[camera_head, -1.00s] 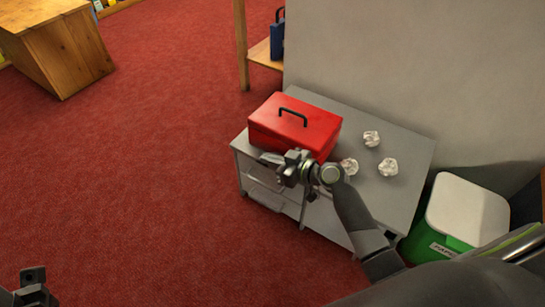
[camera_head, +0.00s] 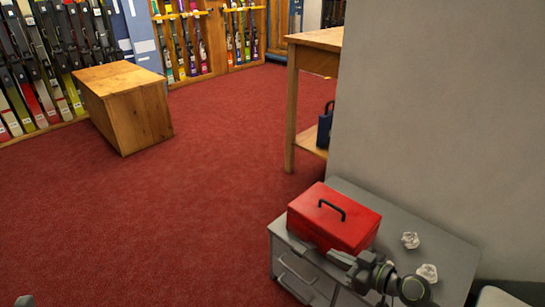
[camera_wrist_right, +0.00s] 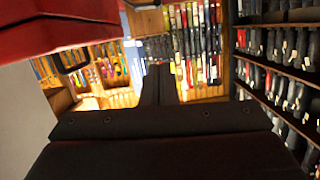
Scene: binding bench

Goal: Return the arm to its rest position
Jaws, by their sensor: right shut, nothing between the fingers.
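My right arm comes in at the bottom right of the head view, over the grey cabinet. Its gripper (camera_head: 342,258) is shut and empty, just in front of the lower right of the red toolbox (camera_head: 325,222). I cannot tell whether it touches the box. In the right wrist view the two dark fingers (camera_wrist_right: 165,88) lie together with nothing between them. The red toolbox (camera_wrist_right: 55,25) fills that view's upper left. Only a small grey piece, possibly my left gripper (camera_head: 25,301), shows at the bottom left edge; its jaws are hidden.
The grey cabinet (camera_head: 452,262) holds the toolbox and crumpled white paper balls (camera_head: 410,240). A grey wall (camera_head: 435,110) stands behind it, and a white lid (camera_head: 500,297) at lower right. Red carpet (camera_head: 200,220) is free at left, before a wooden block (camera_head: 125,105) and ski racks.

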